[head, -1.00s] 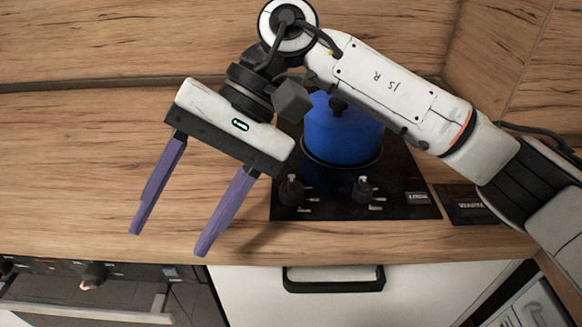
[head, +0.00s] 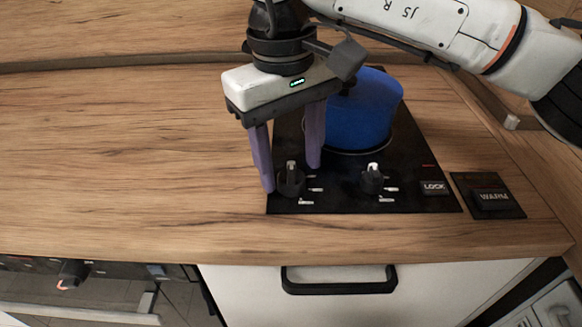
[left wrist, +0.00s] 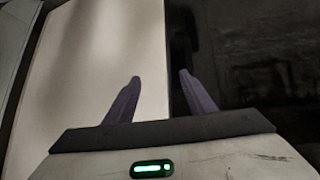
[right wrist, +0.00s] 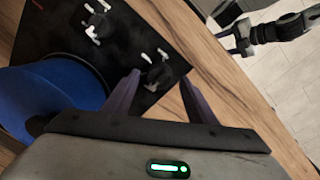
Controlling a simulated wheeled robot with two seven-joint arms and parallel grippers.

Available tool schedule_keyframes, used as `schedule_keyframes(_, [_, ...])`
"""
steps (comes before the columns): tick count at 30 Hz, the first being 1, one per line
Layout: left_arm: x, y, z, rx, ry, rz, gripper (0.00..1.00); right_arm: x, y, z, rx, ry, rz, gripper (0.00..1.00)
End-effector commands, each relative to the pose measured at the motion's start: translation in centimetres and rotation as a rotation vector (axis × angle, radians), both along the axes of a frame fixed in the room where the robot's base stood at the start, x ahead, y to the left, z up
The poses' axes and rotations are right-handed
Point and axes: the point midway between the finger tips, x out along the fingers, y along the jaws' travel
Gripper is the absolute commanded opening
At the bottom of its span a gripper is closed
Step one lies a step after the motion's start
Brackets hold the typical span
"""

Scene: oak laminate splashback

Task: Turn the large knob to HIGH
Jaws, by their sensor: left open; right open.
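The black cooktop carries two black knobs with light pointers. The left knob (head: 291,182) looks slightly larger than the right knob (head: 372,179). My right gripper (head: 290,178) is open and points down at the left knob, its purple fingers on either side of it in the head view. In the right wrist view the left knob (right wrist: 158,72) shows between the fingertips (right wrist: 160,77), with the right knob (right wrist: 97,27) further off. I cannot tell whether the fingers touch it. The marks around the knobs are too small to read. My left gripper (left wrist: 160,77) is open and empty.
A blue pot (head: 362,115) stands on the cooktop (head: 415,170) behind the knobs, close to the right gripper. A LOCK label (head: 434,187) and a WARM pad (head: 490,195) lie to the right. The wooden counter (head: 130,150) is clear on the left.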

Motion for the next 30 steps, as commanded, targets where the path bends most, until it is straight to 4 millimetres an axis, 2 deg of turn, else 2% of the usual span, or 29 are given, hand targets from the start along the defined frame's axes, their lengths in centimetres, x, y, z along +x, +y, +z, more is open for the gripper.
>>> schedule_keyframes(4, [0.08,-0.01,0.07,-0.001,-0.004,0.000,0.50,0.01,-0.07,-1.27,0.002,0.001,0.000,0.52])
schedule_keyframes(13, [0.03,0.06,0.04,0.000,-0.002,-0.001,0.50,0.04,-0.07,-1.54,0.001,0.000,0.000,0.52])
schedule_keyframes(14, [0.02,0.07,0.03,0.001,-0.002,-0.001,0.50,0.04,-0.07,-1.54,0.001,0.000,0.000,0.50])
schedule_keyframes(21, [-0.08,0.14,-0.17,0.003,0.002,-0.001,0.50,0.03,-0.06,-1.52,0.002,0.001,0.000,0.11])
schedule_keyframes(30, [-0.20,0.19,-0.32,0.005,0.006,-0.001,0.50,0.03,-0.05,-1.48,0.001,0.000,-0.036,0.11])
